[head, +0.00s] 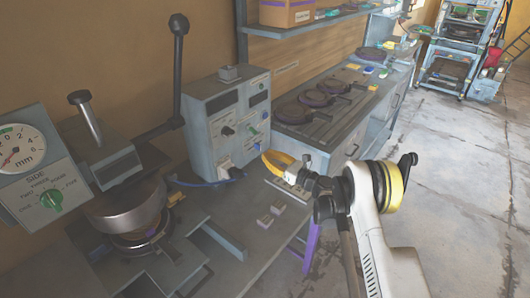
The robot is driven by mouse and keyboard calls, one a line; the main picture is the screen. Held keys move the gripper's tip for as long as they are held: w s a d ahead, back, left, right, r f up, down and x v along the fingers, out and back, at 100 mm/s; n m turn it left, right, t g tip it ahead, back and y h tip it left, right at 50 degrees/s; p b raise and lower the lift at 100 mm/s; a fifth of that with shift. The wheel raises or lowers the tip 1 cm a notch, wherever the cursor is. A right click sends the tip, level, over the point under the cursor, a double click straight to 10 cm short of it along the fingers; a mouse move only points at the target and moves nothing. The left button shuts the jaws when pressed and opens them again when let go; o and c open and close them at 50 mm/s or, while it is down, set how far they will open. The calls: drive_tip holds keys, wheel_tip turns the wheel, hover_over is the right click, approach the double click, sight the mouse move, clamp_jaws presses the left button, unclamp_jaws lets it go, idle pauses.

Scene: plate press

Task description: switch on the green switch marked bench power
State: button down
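A grey control box (229,117) stands on the bench, left of the picture's middle. Its front has dark displays and several small controls. A small green control (251,131) sits on the right part of that front, above a blue one. Its marking is too small to read, and I cannot tell its on or off position. My gripper (291,176) is at the end of the arm, in front of the box and to its lower right, apart from the green control. Its fingers are small and unclear, so I cannot tell whether it is open.
A press with a long black lever (178,65) stands at the left. A panel marked SIDE with a green knob (51,201) is at the far left. Small blocks (271,215) lie on the bench. A counter with dark round plates (318,98) extends behind; floor at right is clear.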

sight(248, 144)
drive_tip(key=b+x, duration=0.1)
drive_tip(key=x, duration=0.6)
drive_tip(key=shift+w+a+f, duration=0.1)
drive_tip(key=shift+a+f, duration=0.05)
drive_tip(key=shift+a, duration=0.1)
drive_tip(key=r, duration=0.1)
drive_tip(key=r+b, duration=0.1)
drive_tip(key=r, duration=0.1)
drive_tip(key=shift+s+d, duration=0.25)
drive_tip(key=shift+d, duration=0.1)
drive_tip(key=shift+s+d+r, duration=0.1)
drive_tip(key=shift+r, duration=0.3)
drive_tip(key=shift+r, duration=0.1)
